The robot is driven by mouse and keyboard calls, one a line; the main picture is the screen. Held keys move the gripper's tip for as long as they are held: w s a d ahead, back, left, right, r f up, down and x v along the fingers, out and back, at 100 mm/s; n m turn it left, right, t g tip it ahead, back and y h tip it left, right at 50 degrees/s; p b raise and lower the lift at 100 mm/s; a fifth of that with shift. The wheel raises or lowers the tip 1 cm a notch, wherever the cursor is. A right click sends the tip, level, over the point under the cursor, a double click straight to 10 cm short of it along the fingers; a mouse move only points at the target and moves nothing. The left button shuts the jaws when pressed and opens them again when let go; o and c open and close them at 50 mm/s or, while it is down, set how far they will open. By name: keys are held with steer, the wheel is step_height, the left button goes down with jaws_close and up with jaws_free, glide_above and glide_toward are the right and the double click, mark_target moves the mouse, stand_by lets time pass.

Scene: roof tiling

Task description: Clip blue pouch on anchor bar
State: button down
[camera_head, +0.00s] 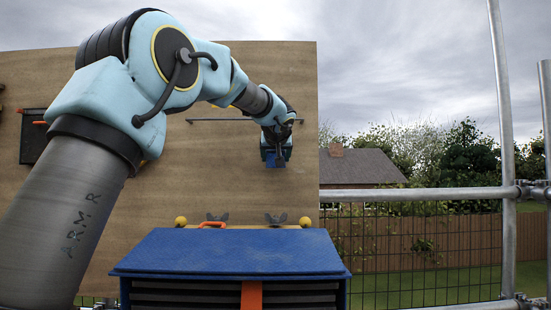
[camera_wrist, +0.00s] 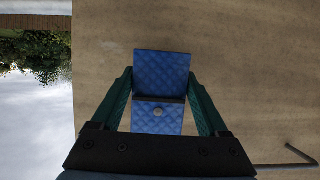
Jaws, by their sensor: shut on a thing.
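The blue pouch (camera_wrist: 162,70) is between the two green fingers of my gripper (camera_wrist: 160,88) in the wrist view. It has a quilted face, a dark fold across its middle and a pale round button. My gripper is shut on it. In the head view the pouch (camera_head: 275,161) shows small and dark under my gripper (camera_head: 276,152), in front of the wooden board. The anchor bar (camera_head: 218,120) is a thin grey rod running level across the board, partly behind my arm. In the wrist view the bar's bent end (camera_wrist: 300,154) shows at the lower right, apart from the pouch.
The wooden board (camera_head: 230,190) fills the back. A blue-topped case (camera_head: 230,252) stands in front, with an orange strap (camera_head: 251,295). Two wing nuts and yellow knobs line the board's lower edge. A dark holder (camera_head: 33,135) hangs at left. Scaffold rails (camera_head: 420,194) are at right.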

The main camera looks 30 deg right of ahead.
steer(key=shift+f+b, duration=0.8)
steer(key=shift+b, duration=0.25)
steer(key=shift+c, duration=1.3)
jaws_free()
steer(key=shift+o, duration=1.3)
steer(key=shift+f, duration=0.1)
steer(key=shift+s+a, duration=0.1)
steer(key=b+v, duration=0.1)
steer(key=v, duration=0.9)
steer(key=shift+s+r+b, duration=0.3)
steer(key=shift+a, duration=0.15)
